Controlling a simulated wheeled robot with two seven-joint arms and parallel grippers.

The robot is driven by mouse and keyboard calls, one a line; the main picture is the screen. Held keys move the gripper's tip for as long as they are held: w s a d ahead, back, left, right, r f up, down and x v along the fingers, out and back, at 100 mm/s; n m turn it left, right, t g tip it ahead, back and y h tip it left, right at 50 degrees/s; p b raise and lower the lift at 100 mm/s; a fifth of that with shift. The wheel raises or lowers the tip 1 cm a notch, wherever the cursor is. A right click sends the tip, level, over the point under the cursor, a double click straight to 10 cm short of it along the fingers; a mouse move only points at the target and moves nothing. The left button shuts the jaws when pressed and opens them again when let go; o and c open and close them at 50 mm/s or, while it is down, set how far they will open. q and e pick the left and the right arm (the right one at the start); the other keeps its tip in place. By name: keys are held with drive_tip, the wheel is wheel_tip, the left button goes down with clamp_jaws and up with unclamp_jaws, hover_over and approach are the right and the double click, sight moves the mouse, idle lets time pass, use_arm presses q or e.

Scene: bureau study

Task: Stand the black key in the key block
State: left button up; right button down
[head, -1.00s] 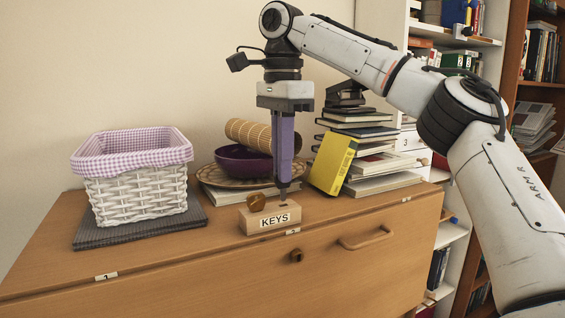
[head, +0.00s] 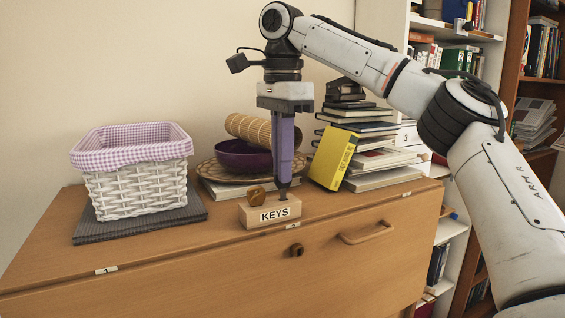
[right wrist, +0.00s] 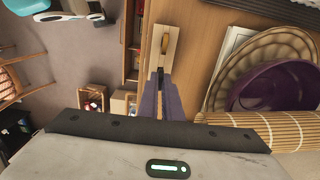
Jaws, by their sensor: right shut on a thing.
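The key block (head: 262,222), a small wooden block with a KEYS label, sits near the front edge of the bureau top. My right gripper (head: 284,178) points straight down over its right part, shut on the black key (head: 283,191). The key's dark lower end meets the block's top in the head view; I cannot tell whether it is in a hole. In the right wrist view the black key (right wrist: 160,74) shows between the fingers, at the near end of the block (right wrist: 161,62). A brown key (head: 256,195) stands in the block's left part. My left gripper is not in view.
Behind the block are a woven plate (head: 210,174) with a purple bowl (head: 238,158) and a rolled bamboo mat (head: 250,130). A yellow book (head: 332,158) leans on stacked books to the right. A white basket (head: 138,190) stands left.

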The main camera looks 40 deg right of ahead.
drive_tip(key=shift+f+b, duration=0.55)
drive_tip(key=shift+f, duration=0.4)
idle(0.8)
drive_tip(key=c, duration=2)
unclamp_jaws()
drive_tip(key=shift+o, duration=0.7)
drive_tip(key=o, duration=0.5)
drive_tip(key=shift+c, duration=0.2)
drive_tip(key=shift+r+p, duration=0.7)
drive_tip(key=shift+r, duration=3.3)
